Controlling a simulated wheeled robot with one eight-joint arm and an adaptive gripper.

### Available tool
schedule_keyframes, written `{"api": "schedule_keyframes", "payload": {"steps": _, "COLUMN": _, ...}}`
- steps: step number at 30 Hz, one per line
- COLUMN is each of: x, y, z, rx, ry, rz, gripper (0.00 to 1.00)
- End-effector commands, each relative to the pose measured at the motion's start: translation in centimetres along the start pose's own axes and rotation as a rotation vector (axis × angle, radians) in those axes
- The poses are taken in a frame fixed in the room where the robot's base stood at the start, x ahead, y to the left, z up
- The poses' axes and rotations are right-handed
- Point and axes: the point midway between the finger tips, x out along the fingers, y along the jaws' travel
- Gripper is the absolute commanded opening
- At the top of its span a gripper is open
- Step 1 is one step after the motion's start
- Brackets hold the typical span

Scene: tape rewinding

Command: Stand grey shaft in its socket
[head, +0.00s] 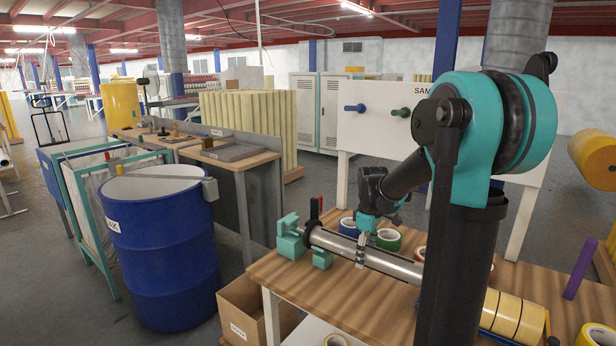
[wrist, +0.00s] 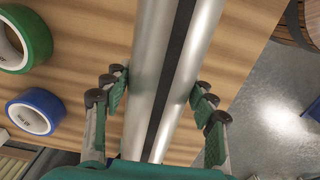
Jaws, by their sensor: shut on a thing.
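The grey shaft (head: 395,266) is a long metal bar lying level along the workbench, its left end near a teal bracket (head: 291,238). My gripper (head: 361,250) reaches down to it from above, partway along its length. In the wrist view the shaft (wrist: 150,85) runs between the fingers of my gripper (wrist: 162,84), with a dark lengthwise strip along it. My arm hides the shaft's right end in the head view. I cannot make out which part is the shaft's socket.
Green tape (head: 388,239) and blue tape (head: 348,227) rolls lie behind the shaft. Yellow rolls (head: 505,314) and an upright purple rod (head: 580,267) are at the bench's right. A blue drum (head: 160,255) stands left of the bench (head: 330,300). A white panel (head: 365,135) stands behind.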

Motion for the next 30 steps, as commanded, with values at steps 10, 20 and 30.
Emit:
{"api": "schedule_keyframes", "payload": {"steps": 10, "x": -2.2, "y": 0.0, "z": 0.0, "rx": 0.000, "ry": 0.000, "rz": 0.000, "gripper": 0.05}}
{"api": "schedule_keyframes", "payload": {"steps": 20, "x": -4.7, "y": 0.0, "z": 0.0, "rx": 0.000, "ry": 0.000, "rz": 0.000, "gripper": 0.05}}
{"api": "schedule_keyframes", "payload": {"steps": 30, "x": -6.8, "y": 0.0, "z": 0.0, "rx": 0.000, "ry": 0.000, "rz": 0.000, "gripper": 0.05}}
